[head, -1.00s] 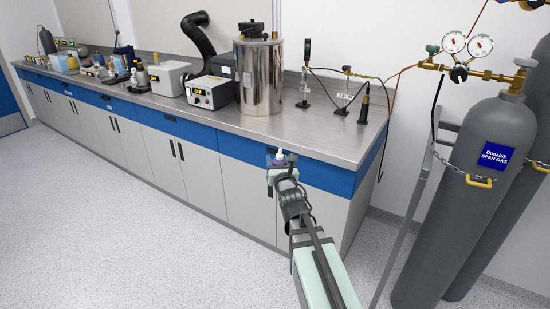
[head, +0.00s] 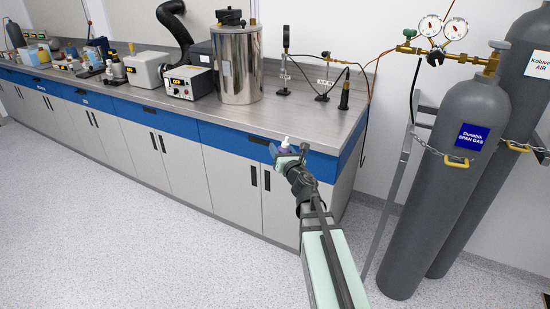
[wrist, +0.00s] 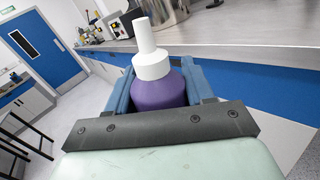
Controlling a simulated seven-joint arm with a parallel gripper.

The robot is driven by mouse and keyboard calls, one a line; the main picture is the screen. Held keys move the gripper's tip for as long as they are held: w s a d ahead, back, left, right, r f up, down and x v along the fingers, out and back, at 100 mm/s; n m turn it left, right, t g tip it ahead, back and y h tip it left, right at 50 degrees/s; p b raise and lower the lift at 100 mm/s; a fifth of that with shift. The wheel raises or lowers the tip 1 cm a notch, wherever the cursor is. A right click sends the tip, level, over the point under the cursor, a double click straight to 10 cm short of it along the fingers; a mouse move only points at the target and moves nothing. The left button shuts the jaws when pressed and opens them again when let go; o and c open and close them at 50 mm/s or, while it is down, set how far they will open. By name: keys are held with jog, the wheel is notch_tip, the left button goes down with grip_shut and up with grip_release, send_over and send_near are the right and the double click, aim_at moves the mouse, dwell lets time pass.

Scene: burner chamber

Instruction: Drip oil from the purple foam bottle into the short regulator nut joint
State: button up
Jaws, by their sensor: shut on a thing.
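My gripper (head: 287,153) is shut on the purple foam bottle (wrist: 160,89), which has a white cap and nozzle pointing up. In the wrist view the bottle stands between the blue jaws, roughly upright with a slight tilt. In the head view only its white top (head: 285,142) and a little purple show, in front of the counter's blue front. The gas cylinder regulator (head: 437,40), with two round gauges and brass fittings, sits at the upper right, well away from my gripper. I cannot tell which fitting is the short regulator nut joint.
The steel counter (head: 300,120) carries a tall metal cylinder (head: 239,65), a power unit (head: 188,82) and small black stands (head: 345,97). Grey gas cylinders (head: 445,185) stand chained at the right. The floor (head: 150,240) in front is clear.

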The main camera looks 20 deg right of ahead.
jog(key=w+d+r+n+g+y, duration=0.1)
jog(key=w+d+r+y, duration=0.2)
jog(key=d+r, duration=0.55)
jog(key=w+d+r+n+y, duration=0.1)
jog(key=w+d+r+y, duration=0.15)
jog(key=d+r, duration=0.65)
jog(key=s+d+r+n+g+y, duration=0.25)
jog(key=d+r, duration=0.35)
jog(key=r, duration=0.6)
jog(key=s+d+r+n+g+y, duration=0.1)
jog(key=s+d+r+y, duration=0.3)
jog(key=r, duration=0.8)
jog(key=s+d+r+g+y, duration=0.2)
jog(key=s+d+r, duration=0.2)
jog(key=d+r, duration=0.55)
jog(key=s+d+f, duration=0.1)
jog(key=s+d, duration=0.1)
jog(key=d, duration=0.6)
jog(key=s+d+f+y, duration=0.1)
jog(key=s+d+f, duration=0.1)
jog(key=d, duration=0.7)
jog(key=shift+s+d+g, duration=0.3)
jog(key=shift+s+g, duration=0.15)
jog(key=shift+s, duration=0.05)
jog(key=shift+n, duration=0.25)
